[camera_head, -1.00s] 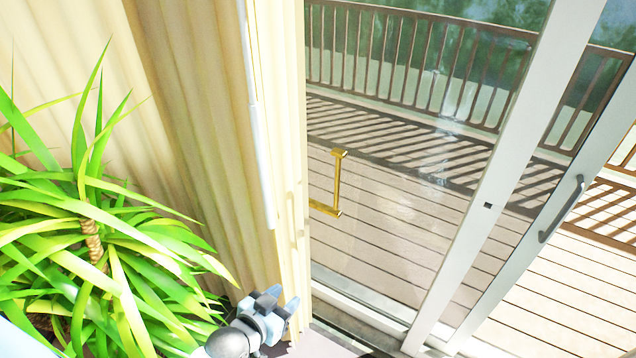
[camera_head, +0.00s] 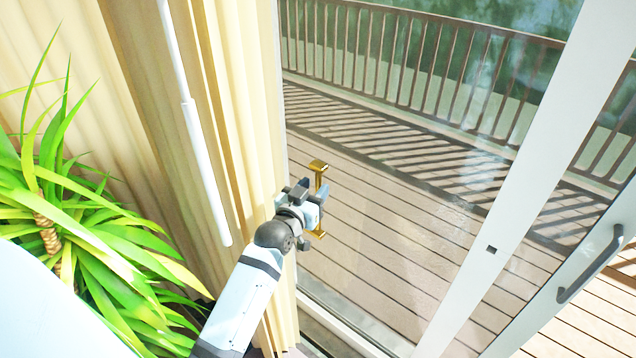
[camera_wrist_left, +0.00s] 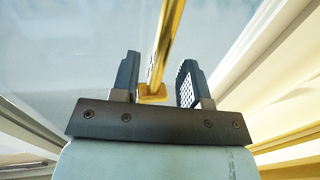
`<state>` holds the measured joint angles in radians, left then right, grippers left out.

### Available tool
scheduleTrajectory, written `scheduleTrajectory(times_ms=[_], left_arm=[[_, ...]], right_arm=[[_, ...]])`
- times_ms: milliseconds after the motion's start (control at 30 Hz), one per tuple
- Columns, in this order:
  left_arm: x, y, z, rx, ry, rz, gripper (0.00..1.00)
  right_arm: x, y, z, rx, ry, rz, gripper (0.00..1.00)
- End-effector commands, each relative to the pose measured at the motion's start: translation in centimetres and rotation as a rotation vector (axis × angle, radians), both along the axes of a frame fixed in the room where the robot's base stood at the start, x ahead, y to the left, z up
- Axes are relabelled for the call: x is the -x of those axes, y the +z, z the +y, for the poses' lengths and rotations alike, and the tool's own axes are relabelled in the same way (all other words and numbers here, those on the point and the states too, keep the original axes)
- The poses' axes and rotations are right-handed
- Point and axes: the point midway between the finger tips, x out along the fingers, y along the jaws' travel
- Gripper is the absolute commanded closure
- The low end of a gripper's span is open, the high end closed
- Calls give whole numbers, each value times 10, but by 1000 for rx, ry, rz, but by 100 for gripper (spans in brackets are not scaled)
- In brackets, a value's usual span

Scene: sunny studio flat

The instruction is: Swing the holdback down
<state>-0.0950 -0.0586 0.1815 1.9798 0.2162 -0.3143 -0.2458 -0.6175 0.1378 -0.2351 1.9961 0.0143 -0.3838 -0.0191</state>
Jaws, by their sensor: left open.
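The holdback is a gold bar (camera_head: 318,167) with a knob or block at each end, beside the edge of the cream curtain (camera_head: 225,130). My left gripper (camera_head: 307,191) is at the holdback and hides its middle part. In the left wrist view the gold bar (camera_wrist_left: 168,40) runs up from between the two fingers of the open gripper (camera_wrist_left: 158,70). The fingers stand on either side of it, with a visible gap on the right. I cannot tell whether the left finger touches it. My right gripper is not in view.
A white curtain wand (camera_head: 205,170) hangs in front of the curtain. A leafy green plant (camera_head: 100,235) stands at the left, close to my left arm. Sliding glass doors with a dark handle (camera_head: 590,264) are at the right, with a railed wooden deck beyond.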

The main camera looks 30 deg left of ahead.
Motion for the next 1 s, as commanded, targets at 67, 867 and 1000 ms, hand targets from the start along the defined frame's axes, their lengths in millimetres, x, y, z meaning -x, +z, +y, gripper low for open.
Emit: scheduleTrajectory(times_ms=[67, 867, 1000], left_arm=[[-11, 0, 1, 0, 0, 0, 59], [-23, 0, 2, 0, 0, 0, 100], [-22, -2, 2, 0, 0, -10, 100]], right_arm=[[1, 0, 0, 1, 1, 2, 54], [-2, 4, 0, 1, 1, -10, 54], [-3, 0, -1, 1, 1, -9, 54]])
